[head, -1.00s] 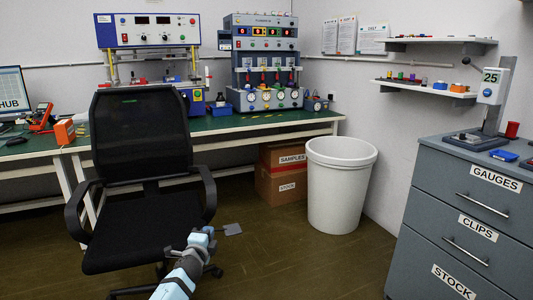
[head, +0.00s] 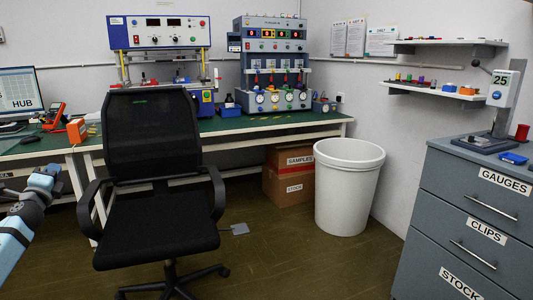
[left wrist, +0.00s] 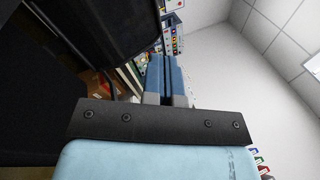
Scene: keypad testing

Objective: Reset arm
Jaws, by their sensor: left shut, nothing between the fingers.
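My left gripper (head: 48,172) is at the left edge of the head view, in front of the green bench and left of the chair. Its light blue and grey arm comes up from the lower left. In the left wrist view its two blue fingers (left wrist: 164,72) lie together, shut with nothing between them. My right gripper is in neither view.
A black office chair (head: 154,210) stands close to the left arm. Behind it are the green bench (head: 255,122) and a monitor (head: 17,95). A white bin (head: 347,190), cardboard boxes (head: 287,178) and a grey drawer cabinet (head: 462,210) stand to the right. Floor between chair and cabinet is mostly clear.

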